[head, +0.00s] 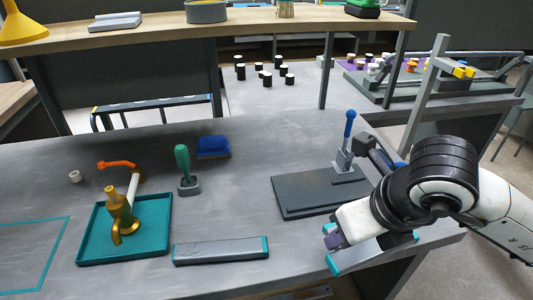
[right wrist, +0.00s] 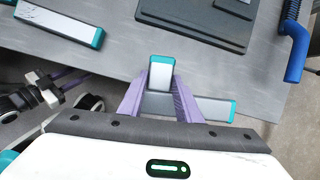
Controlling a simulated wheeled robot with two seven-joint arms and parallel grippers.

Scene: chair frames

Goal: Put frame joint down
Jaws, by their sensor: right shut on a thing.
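My right gripper (head: 334,238) is at the front right of the table, below the dark base plate. In the right wrist view its purple fingers (right wrist: 161,84) are shut on the frame joint (right wrist: 162,70), a grey piece with teal ends. One short arm of the joint points away between the fingers, and another part runs to the right behind them. In the head view the joint (head: 352,260) hangs by the table's front edge; I cannot tell whether it touches the table. A black and white mechanism with purple strips, seemingly my left gripper (right wrist: 62,86), shows at left in the right wrist view.
A grey bar with teal ends (head: 221,251) lies left of the gripper. A teal tray (head: 88,245) holds a gold part.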

